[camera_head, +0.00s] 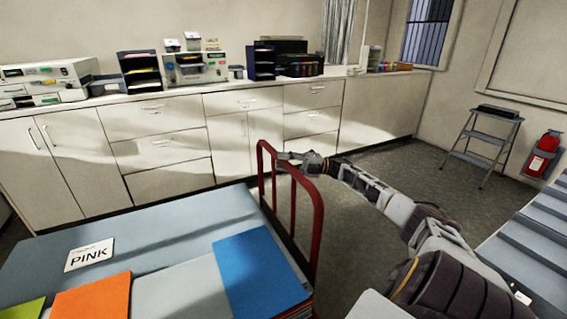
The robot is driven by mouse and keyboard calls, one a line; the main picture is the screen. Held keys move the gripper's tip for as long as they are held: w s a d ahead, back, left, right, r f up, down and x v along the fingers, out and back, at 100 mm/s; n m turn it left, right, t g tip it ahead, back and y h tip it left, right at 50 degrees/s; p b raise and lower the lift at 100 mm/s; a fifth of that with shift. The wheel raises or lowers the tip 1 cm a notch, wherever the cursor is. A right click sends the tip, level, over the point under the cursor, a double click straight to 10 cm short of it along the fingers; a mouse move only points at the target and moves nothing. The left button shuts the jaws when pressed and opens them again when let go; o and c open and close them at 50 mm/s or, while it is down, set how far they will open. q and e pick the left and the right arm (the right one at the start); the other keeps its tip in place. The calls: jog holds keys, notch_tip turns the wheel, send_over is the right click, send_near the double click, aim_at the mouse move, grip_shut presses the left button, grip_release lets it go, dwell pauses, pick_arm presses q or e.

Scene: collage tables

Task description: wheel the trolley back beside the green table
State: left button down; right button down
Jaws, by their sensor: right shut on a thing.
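The trolley shows as a red tubular handle (318,225) with upright bars, standing near the middle of the head view. A blue-grey flat top (160,225) lies just left of the handle; I cannot tell whether it is the trolley's deck or a separate table. My right arm reaches in from the lower right, and my right gripper (284,157) is shut on the upper part of the handle. The trolley's wheels are hidden. No table that I can pick out as the green one is in view. My left gripper is not in view.
White cabinets (160,155) line the back wall. A step stool (483,140) and a blue slatted unit (535,235) stand right. Grey floor (395,170) is open between.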

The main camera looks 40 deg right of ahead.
jog(key=c, duration=1.2)
grip_release()
jog(key=shift+w+r, duration=0.1)
jog(key=shift+r, duration=0.2)
jog(key=shift+c, duration=0.2)
jog(key=shift+o, duration=0.4)
jog(key=shift+f, duration=0.15)
jog(key=shift+f, duration=0.1)
jog(key=v, duration=1.2)
